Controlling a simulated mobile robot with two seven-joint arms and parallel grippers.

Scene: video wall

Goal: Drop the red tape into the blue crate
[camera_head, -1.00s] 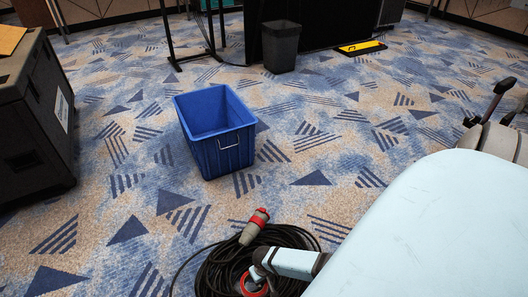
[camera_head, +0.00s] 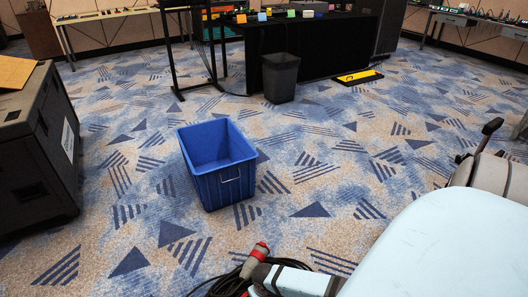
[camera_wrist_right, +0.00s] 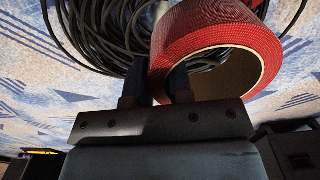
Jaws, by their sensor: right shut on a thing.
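The red tape (camera_wrist_right: 215,42), a roll with a pale inner core, fills the upper middle of the right wrist view. My right gripper (camera_wrist_right: 160,88) is shut on the wall of the roll. The blue crate (camera_head: 226,188) stands upright on the carpet near the middle of the head view. Its visible inside is empty. My left gripper is not in view.
A coiled black cable (camera_head: 226,285) with a red plug (camera_head: 259,252) lies at the bottom of the head view. A dark case (camera_head: 40,150) stands left. A black bin (camera_head: 280,77) and a yellow floor piece (camera_head: 360,76) are behind. Carpet around the crate is clear.

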